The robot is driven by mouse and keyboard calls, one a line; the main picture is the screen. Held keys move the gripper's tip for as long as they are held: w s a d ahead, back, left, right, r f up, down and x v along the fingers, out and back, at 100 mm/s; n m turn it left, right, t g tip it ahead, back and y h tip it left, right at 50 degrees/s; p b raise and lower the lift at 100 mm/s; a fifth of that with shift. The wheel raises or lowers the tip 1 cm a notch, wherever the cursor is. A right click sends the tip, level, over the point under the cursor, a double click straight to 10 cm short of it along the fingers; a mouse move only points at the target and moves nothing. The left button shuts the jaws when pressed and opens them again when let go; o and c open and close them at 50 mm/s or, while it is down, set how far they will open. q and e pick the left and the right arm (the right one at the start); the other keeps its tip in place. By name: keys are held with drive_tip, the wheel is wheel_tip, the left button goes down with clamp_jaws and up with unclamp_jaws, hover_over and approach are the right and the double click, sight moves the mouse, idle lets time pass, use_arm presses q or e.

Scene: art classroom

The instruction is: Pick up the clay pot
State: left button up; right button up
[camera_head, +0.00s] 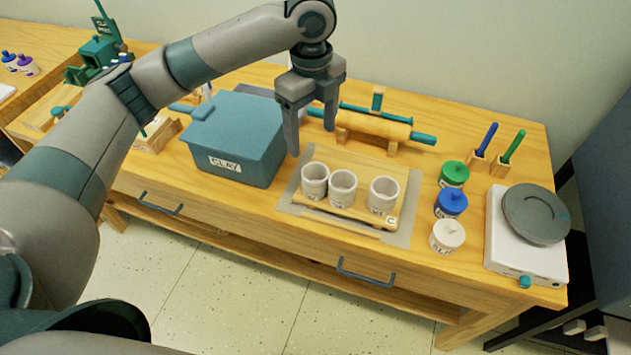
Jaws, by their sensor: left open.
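Three small pale clay pots stand upright in a row on a wooden board (350,215): a left one (314,182), a middle one (343,190) and a right one (383,197). I cannot tell which one the task means. The board lies on a grey mat (405,232) on the wooden table. My left gripper (311,140) is open and empty, with its fingers pointing down. In the picture its fingertips are just above and behind the left pot, apart from it. My right gripper is out of view.
A blue box (240,130) labelled CLAY stands left of the pots. A rolling pin (375,126) on a stand lies behind them. Green (453,174), blue (450,204) and white (447,237) jars stand to the right, before a white pottery wheel (510,255).

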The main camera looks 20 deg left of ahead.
use_arm(q)
drive_tip(key=p, duration=0.2)
approach(315, 177)
drive_tip(key=s, duration=0.3)
drive_tip(key=shift+d+f, duration=0.25)
drive_tip(key=shift+f, duration=0.55)
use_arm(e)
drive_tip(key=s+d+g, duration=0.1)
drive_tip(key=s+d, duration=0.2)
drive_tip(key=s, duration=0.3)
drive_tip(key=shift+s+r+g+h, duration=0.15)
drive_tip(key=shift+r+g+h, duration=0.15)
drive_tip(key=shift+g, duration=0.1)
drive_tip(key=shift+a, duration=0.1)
use_arm(q)
drive_tip(key=shift+w+d+f+p, duration=0.1)
drive_tip(key=shift+f+p, duration=0.3)
drive_tip(key=shift+f, duration=0.1)
wheel_tip(315, 177, down, 3)
drive_tip(key=shift+w+d+f+p, duration=0.1)
drive_tip(key=shift+w+p, duration=0.05)
drive_tip(key=shift+p, duration=0.4)
drive_tip(key=shift+f, duration=0.5)
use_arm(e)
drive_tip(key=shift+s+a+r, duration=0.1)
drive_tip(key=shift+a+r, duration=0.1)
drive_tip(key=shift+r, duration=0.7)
